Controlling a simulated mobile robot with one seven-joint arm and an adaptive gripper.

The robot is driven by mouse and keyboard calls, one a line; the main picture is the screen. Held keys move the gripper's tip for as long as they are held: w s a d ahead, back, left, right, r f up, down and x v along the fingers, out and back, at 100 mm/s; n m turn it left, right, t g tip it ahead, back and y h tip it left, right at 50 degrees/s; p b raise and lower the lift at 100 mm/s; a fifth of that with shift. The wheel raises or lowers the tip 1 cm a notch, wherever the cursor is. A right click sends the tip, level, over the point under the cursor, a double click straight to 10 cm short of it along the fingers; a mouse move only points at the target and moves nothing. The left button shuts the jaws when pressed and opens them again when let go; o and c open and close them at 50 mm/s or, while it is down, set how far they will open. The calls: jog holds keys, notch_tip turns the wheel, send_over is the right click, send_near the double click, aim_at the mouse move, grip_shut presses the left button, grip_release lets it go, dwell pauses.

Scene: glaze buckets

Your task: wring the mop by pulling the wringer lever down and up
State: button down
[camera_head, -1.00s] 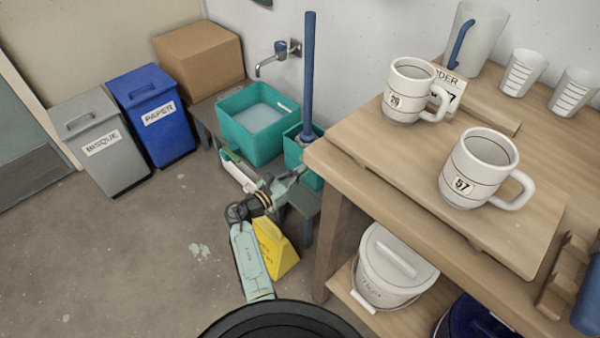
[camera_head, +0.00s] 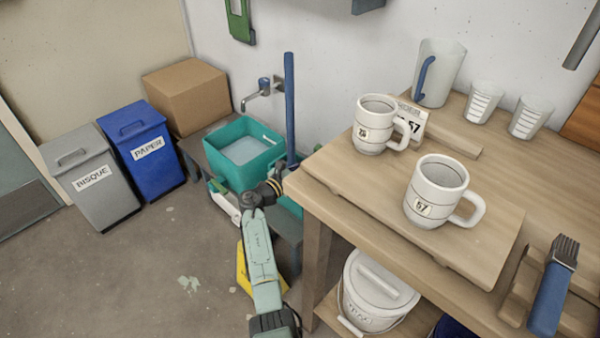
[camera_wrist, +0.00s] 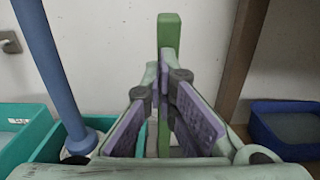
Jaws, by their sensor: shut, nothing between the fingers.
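The mop's blue handle (camera_head: 289,105) stands upright at the far end of the wooden bench; it also shows at the left of the wrist view (camera_wrist: 50,70). Its head is down in the teal mop bucket (camera_head: 291,207), mostly hidden behind my arm and the bench. A green upright bar (camera_wrist: 169,35), apparently the wringer lever, rises in the middle of the wrist view. My gripper (camera_head: 278,182) is beside the mop handle. In the wrist view my gripper's purple pads (camera_wrist: 160,100) are around the bar's line of sight; the fingers are shut and empty. Contact with the bar cannot be told.
A teal basin (camera_head: 243,150) of water stands behind, under a wall tap (camera_head: 262,90). The wooden bench (camera_head: 330,195) is close on the right, with two mugs (camera_head: 376,125) (camera_head: 437,190). A yellow object (camera_head: 243,275) is beside my arm.

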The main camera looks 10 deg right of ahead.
jog(key=shift+w+d+r, duration=0.2)
jog(key=shift+w+d, duration=0.2)
jog(key=shift+d, duration=0.15)
jog(key=shift+w+d+r, duration=0.2)
jog(key=shift+w+d, duration=0.15)
jog(key=shift+d, duration=0.2)
jog(key=shift+a, duration=0.1)
